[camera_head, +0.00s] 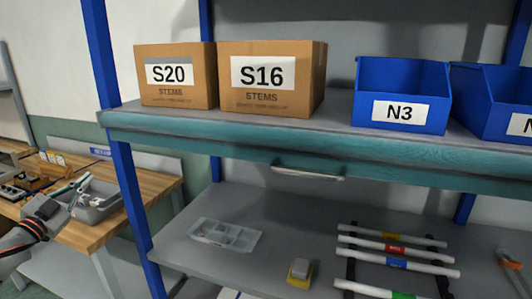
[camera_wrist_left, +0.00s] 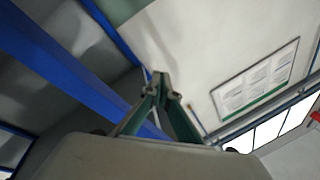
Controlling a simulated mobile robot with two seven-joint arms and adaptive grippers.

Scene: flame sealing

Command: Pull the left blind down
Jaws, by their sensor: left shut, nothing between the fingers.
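The blind shows as a teal rolled band (camera_head: 300,155) along the front of the upper shelf, with a light metal handle (camera_head: 308,172) under its lower edge. It is up, and the space below it is open. My left gripper (camera_head: 82,180) is at the left of the head view, left of the blue post and well apart from the handle. Its green-sided fingers meet at the tips in the left wrist view (camera_wrist_left: 160,80), shut and empty. The blind's handle cannot be made out in the left wrist view. My right gripper is not in view.
A blue post (camera_head: 122,165) stands between my left gripper and the shelf. Boxes S20 (camera_head: 178,95) and S16 (camera_head: 262,98) and blue bin N3 (camera_head: 401,92) stand above. A clear tray (camera_head: 225,236) lies below. A wooden bench (camera_head: 155,185) with a grey bin (camera_head: 100,208) is at left.

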